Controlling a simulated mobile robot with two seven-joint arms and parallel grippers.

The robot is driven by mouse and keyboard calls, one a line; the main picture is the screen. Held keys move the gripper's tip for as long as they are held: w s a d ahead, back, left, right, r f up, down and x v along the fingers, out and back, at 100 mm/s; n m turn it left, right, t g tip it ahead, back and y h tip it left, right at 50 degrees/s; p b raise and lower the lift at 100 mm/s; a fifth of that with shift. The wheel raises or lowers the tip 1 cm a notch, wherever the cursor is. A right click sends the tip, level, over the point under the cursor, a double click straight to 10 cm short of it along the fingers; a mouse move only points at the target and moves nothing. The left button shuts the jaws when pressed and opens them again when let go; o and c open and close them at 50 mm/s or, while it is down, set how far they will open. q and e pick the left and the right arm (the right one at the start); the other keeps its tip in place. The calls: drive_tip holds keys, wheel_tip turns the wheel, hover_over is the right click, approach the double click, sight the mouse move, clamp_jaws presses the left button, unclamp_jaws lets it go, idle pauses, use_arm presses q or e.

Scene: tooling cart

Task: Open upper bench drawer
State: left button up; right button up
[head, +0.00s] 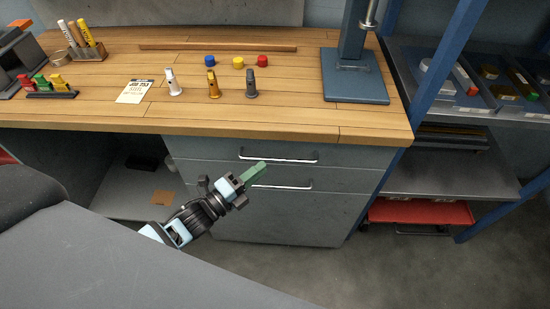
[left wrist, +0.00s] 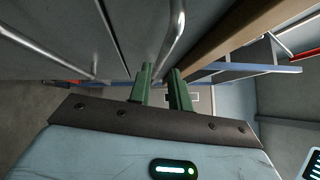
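The bench has an upper drawer (head: 345,155) with a silver bar handle (head: 295,160), just under the wooden top. The drawer looks shut, flush with the front below it. My left gripper (head: 256,172) has green fingers, and their tips are at the upper handle, left of its middle. In the left wrist view the green fingers (left wrist: 161,88) stand apart, with a narrow gap. The upper handle (left wrist: 176,38) runs toward that gap; I cannot tell whether it lies between the fingers or touches them. My right gripper is not in view.
A lower drawer (head: 300,218) has its own handle (head: 290,186), just below my fingers. The wooden benchtop (head: 300,121) overhangs the drawers. A blue-framed shelf (head: 435,178) stands at the right. Open space lies under the bench at the left.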

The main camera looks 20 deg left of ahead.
sight(274, 160)
use_arm(q)
drive_tip(key=x, duration=0.5)
drive_tip(key=shift+w+d, duration=0.2)
drive_tip(key=shift+w, duration=0.1)
clamp_jaws()
